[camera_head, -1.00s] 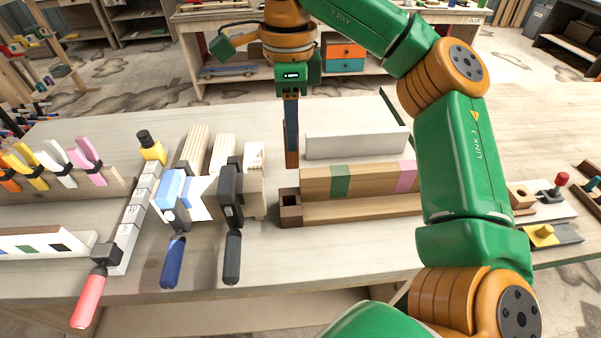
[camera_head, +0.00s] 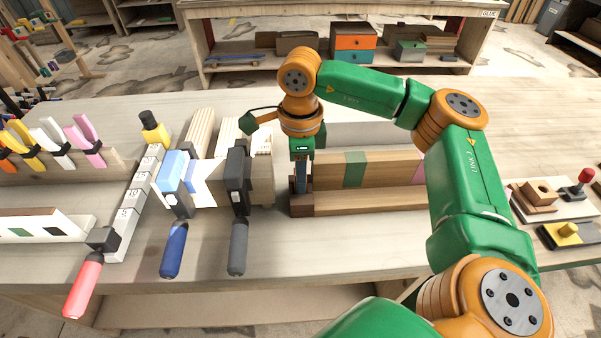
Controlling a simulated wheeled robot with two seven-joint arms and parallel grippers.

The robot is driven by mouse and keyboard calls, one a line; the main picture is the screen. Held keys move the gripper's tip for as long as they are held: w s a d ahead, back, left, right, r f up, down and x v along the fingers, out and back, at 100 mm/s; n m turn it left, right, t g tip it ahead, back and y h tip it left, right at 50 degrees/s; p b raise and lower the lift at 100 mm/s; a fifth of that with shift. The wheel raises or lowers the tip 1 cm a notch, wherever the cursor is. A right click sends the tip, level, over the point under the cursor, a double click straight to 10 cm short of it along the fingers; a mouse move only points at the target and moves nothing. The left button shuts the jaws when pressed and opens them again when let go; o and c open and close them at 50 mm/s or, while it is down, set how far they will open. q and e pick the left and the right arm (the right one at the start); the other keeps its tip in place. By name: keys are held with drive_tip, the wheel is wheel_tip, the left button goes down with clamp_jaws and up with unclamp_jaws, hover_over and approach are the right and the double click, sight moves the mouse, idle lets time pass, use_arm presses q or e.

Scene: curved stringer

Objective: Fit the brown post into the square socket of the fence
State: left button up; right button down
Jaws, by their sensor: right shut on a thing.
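My right gripper (camera_head: 301,188) points straight down over the left end of the fence (camera_head: 395,168). It is shut on the brown post (camera_head: 293,186), which is upright and mostly hidden behind the dark fingers. The dark brown square socket (camera_head: 301,209) is at the fence's left end, directly under the fingers. The post's lower end meets the socket's top in the picture; I cannot tell how deep inside it sits. The fence has a wooden face with a green stripe and a base strip. My left gripper is not in view.
A pale board (camera_head: 360,133) stands behind the fence. A black clamp (camera_head: 238,180) and a blue clamp (camera_head: 173,185) stand close left of the socket. Wooden fixtures (camera_head: 540,196) lie at the right. The tabletop in front of the fence is clear.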

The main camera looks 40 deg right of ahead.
drive_tip(key=shift+f, duration=0.2)
drive_tip(key=c, duration=0.7)
unclamp_jaws()
drive_tip(key=shift+o, duration=0.2)
drive_tip(key=shift+r, duration=0.2)
wheel_tip(320, 180, up, 5)
drive_tip(key=shift+r, duration=0.2)
wheel_tip(320, 180, up, 7)
drive_tip(key=p, duration=0.1)
drive_tip(key=shift+p, duration=0.4)
drive_tip(key=shift+f, duration=0.15)
